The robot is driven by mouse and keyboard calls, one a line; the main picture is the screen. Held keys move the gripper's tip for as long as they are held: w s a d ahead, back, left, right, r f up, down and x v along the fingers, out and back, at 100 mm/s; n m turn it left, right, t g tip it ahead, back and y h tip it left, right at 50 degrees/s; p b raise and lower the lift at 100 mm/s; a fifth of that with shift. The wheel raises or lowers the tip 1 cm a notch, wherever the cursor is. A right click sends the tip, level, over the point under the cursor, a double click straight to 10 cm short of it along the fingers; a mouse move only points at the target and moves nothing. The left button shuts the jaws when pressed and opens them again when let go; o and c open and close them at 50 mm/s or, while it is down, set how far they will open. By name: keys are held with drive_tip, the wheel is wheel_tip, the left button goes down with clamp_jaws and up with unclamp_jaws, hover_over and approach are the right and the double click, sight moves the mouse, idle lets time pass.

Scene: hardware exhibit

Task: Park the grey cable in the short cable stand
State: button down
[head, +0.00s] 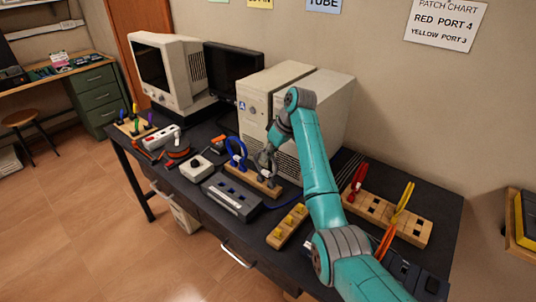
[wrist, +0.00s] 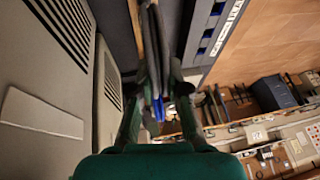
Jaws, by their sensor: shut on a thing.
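My gripper (head: 265,166) is low over the right part of a short wooden stand (head: 238,176), beside the beige computer towers. It is shut on a dark grey piece that looks like the grey cable (wrist: 154,60); the piece stands between the fingers in the wrist view. My fingers and arm hide most of it in the head view, and I cannot tell whether its lower end sits in a slot. A blue cable (head: 236,153) stands looped at the left part of the short stand.
A grey box with ports (head: 231,198) lies just in front of the stand. A yellow-topped wooden block (head: 287,226) is to its right. A longer wooden stand (head: 415,229) holds red and yellow cables. The computer towers (head: 272,85) stand close behind my gripper.

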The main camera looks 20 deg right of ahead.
idle(0.3)
drive_tip(key=shift+c, duration=2.1)
unclamp_jaws()
drive_tip(key=shift+r, duration=0.1)
drive_tip(key=v, duration=0.7)
drive_tip(key=shift+r, duration=0.15)
drive_tip(key=shift+s, duration=0.1)
